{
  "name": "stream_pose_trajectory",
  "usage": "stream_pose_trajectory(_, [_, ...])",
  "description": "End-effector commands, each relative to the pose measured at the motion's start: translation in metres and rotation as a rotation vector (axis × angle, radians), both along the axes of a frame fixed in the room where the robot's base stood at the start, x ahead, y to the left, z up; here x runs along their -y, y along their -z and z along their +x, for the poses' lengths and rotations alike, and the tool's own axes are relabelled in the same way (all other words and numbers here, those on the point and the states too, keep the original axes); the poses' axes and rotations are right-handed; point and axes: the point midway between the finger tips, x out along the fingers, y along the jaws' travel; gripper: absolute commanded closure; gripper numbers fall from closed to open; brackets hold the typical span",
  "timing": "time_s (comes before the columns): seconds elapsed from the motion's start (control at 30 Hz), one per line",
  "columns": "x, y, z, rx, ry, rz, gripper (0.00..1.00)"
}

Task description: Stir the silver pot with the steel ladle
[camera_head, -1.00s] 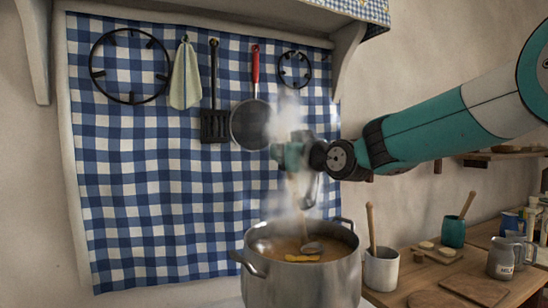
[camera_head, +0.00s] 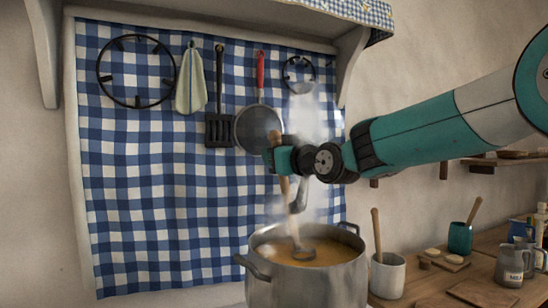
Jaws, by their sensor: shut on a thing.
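The silver pot (camera_head: 308,287) stands at the bottom centre, open, with orange-brown soup (camera_head: 325,252) inside and steam rising over it. My gripper (camera_head: 283,161) is above the pot's left part, shut on the brown handle of the steel ladle (camera_head: 303,254). The handle's top (camera_head: 276,138) sticks up past the jaws. The ladle tilts, its lower end to the right. Its bowl is at the soup, near the middle of the pot, partly sunk. Steam blurs the middle of the ladle.
A white crock (camera_head: 387,276) with a wooden utensil stands close to the pot's right on the wooden counter (camera_head: 420,285). A teal cup (camera_head: 460,238) and a grey mug (camera_head: 511,264) are farther right. A pan (camera_head: 257,128) and a black spatula (camera_head: 219,129) hang on the wall behind.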

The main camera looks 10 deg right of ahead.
Motion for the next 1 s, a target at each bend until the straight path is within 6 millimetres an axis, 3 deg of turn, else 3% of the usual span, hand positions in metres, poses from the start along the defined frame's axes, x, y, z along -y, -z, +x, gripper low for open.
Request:
stream_pose_trajectory(0.27, [-0.001,-0.004,0.0,0.001,0.0,0.0,1.0])
stream_pose_trajectory(1.0, [-0.011,-0.057,0.004,0.001,0.0,-0.001,1.0])
